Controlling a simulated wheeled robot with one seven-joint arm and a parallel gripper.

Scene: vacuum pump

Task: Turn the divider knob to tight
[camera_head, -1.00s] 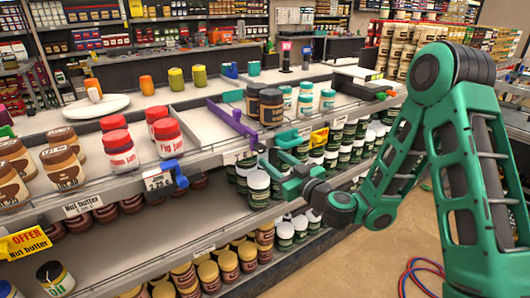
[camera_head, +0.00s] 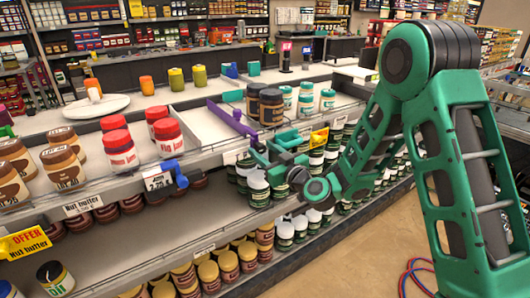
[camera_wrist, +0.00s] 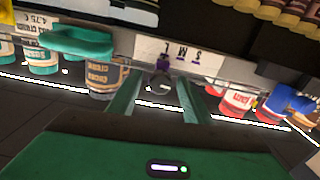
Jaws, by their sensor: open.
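A purple divider (camera_head: 232,121) runs back from the shelf's front edge between an empty lane and the dark brown jars. In the wrist view its small purple knob (camera_wrist: 163,64) shows at the front end, above a rounded grey part. My gripper (camera_head: 262,152) is at the shelf front, just by the divider's front end. In the wrist view my gripper (camera_wrist: 160,82) is open, with one green finger on each side of the knob's line. The knob lies between or just beyond the fingertips; I cannot tell whether they touch it. My gripper partly hides the knob in the head view.
Dark brown jars (camera_head: 271,107) stand right of the divider, red-lidded jars (camera_head: 121,150) to its left.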

